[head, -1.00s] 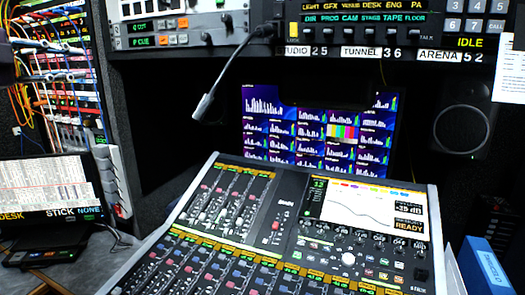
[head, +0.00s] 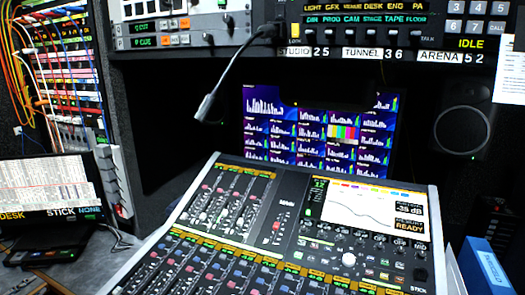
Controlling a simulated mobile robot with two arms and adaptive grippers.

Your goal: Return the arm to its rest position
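Neither of my grippers can be made out in the head view, and no arm of mine is clearly visible. A gooseneck microphone (head: 206,106) hangs down from the upper panel, left of the monitor. A mixing console (head: 262,228) with faders, knobs and a small lit screen fills the lower middle. Nothing is seen being held.
A monitor (head: 278,140) with audio graphs stands behind the console; a dark shape covers part of its top. A speaker (head: 462,130) is at right. Blue binders (head: 487,268) are at lower right. A laptop-like screen (head: 45,185) and patch cables are at left.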

